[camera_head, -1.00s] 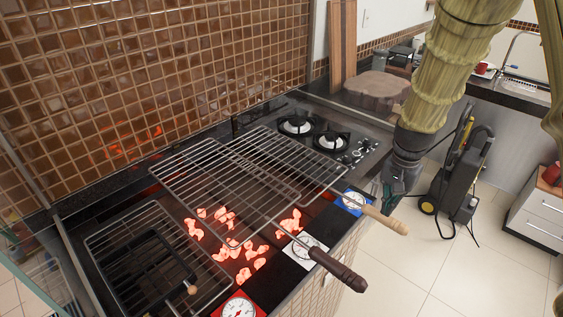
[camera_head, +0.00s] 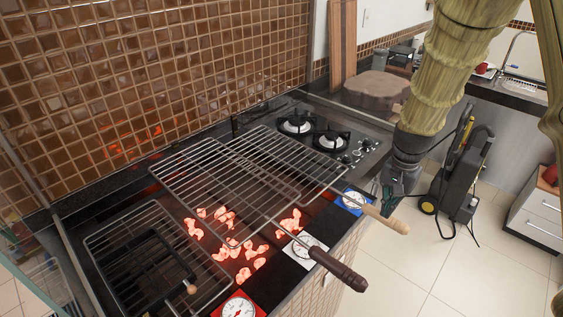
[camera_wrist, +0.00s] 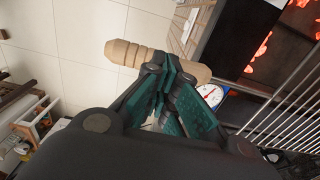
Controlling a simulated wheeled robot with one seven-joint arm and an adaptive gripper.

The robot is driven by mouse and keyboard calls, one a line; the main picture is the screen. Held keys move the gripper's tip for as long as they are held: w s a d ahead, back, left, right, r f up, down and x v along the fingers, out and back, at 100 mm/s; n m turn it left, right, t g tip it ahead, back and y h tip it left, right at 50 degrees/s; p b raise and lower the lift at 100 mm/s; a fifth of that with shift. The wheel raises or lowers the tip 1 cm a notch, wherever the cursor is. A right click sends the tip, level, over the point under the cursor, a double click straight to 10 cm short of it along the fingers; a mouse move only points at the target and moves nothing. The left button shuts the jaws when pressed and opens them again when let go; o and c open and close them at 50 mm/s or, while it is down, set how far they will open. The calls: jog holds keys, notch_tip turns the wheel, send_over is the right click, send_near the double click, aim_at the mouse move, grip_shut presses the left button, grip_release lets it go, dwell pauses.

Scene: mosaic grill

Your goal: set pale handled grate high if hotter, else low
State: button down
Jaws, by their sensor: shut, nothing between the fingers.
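The pale-handled grate (camera_head: 285,150) and a dark-handled grate (camera_head: 200,200) lie side by side over glowing coals (camera_head: 240,250). The pale wooden handle (camera_head: 388,220) sticks out past the front edge, and so does the dark handle (camera_head: 338,270). My gripper (camera_head: 388,205) is shut and empty beside the pale handle. In the wrist view, the pale handle (camera_wrist: 130,54) runs just behind my fingertips (camera_wrist: 170,75); I cannot tell whether they touch. Round dials sit on blue (camera_head: 357,201), white (camera_head: 304,249) and red (camera_head: 238,308) plates; their readings are too small to tell.
A third grate (camera_head: 125,230) with a dark frame and a small wooden knob is at the left. A gas hob (camera_head: 320,135) stands behind the grill at right. A tiled wall (camera_head: 150,80) closes the back. A black and yellow machine (camera_head: 460,170) stands on the floor, otherwise open here.

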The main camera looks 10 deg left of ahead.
aim_at(384, 222)
jog(key=shift+f+b, duration=1.1)
jog(key=shift+f, duration=2.25)
jog(key=shift+r, duration=0.1)
notch_tip(384, 222, up, 7)
jog(key=p, duration=0.6)
